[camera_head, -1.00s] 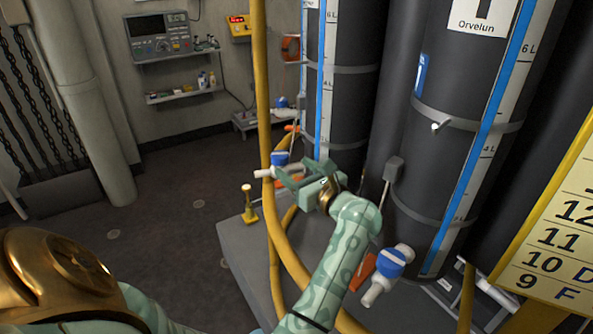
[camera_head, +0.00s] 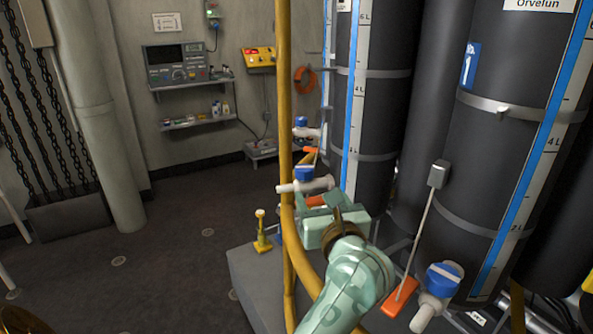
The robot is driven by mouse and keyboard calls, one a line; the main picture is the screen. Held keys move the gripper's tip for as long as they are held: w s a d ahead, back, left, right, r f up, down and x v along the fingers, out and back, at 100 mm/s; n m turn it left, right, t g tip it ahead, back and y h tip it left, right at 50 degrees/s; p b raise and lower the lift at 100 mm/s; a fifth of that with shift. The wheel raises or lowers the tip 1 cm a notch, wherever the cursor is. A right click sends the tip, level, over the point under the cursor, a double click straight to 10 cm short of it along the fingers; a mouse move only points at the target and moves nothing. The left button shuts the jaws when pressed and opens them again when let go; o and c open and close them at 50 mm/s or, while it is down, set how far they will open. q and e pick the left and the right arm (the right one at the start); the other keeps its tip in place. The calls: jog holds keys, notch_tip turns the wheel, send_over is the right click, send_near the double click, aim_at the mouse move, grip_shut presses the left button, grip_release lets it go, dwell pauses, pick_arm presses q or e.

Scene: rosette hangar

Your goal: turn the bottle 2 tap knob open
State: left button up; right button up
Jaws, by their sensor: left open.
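Several taps with blue knobs sit low on the dark bottles. The middle tap's blue knob (camera_head: 304,172) is on a white tap body (camera_head: 318,185). A nearer blue knob (camera_head: 443,278) is at lower right, below the bottle labelled Orvelun (camera_head: 490,150). A farther blue knob (camera_head: 301,121) is behind the middle one. I cannot read which bottle is number 2. My left gripper (camera_head: 326,209) is open, just below and right of the middle tap in the picture; its fingertips are mostly hidden behind its own body, and no contact with a knob shows.
A yellow post (camera_head: 284,110) and a yellow hose (camera_head: 306,262) stand close left of my left arm. Orange tags (camera_head: 400,297) hang by the taps. A small yellow stand (camera_head: 262,232) is on the grey plinth (camera_head: 250,275).

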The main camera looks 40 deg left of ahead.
aim_at(302, 167)
pick_arm(q)
jog(key=b+x, duration=0.3)
jog(key=x, duration=1)
jog(key=shift+s+a+f, duration=0.1)
jog(key=shift+a+f, duration=0.05)
jog(key=shift+a, duration=0.05)
jog(key=shift+w+a, duration=0.35)
pick_arm(e)
jog(key=f, duration=0.1)
jog(key=s+f, duration=0.1)
jog(key=f, duration=0.1)
jog(key=shift+s+a, duration=0.15)
jog(key=shift+a, duration=0.25)
pick_arm(q)
jog(key=shift+c, duration=0.3)
pick_arm(e)
jog(key=shift+d, duration=0.1)
pick_arm(q)
jog(key=c, duration=0.9)
pick_arm(e)
jog(key=shift+d, duration=0.2)
